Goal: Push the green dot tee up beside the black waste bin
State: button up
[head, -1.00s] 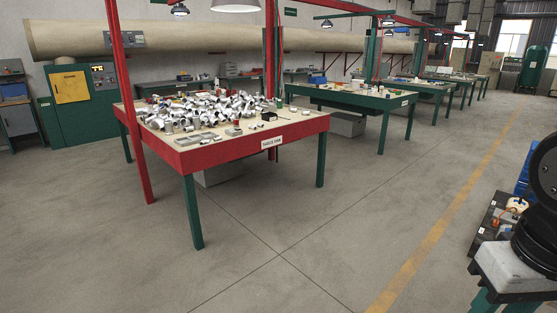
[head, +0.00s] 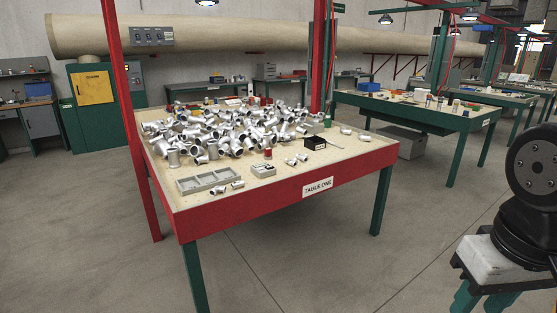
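A small black open box (head: 314,143), which looks like the black waste bin, stands on the table near its front right. Small silver fittings (head: 297,160) lie on the tabletop just left of and in front of it. More small fittings (head: 237,185) lie by the grey tray at the front left. A large heap of silver pipe castings (head: 240,130) covers the middle of the table. I cannot make out a green dot on any piece, so I cannot tell which is the green dot tee. My gripper is not in view; only part of my arm shows at right.
The red-edged table (head: 250,202) is labelled TABLE ONE. A grey compartment tray (head: 207,180), a small grey box (head: 263,170) and a red-topped container (head: 268,154) stand near its front. A red post (head: 122,120) rises at its left. Open floor lies in front.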

aim_at(305, 158)
jog(key=z, duration=0.05)
jog(key=i, duration=3.1)
jog(key=u, duration=0.4)
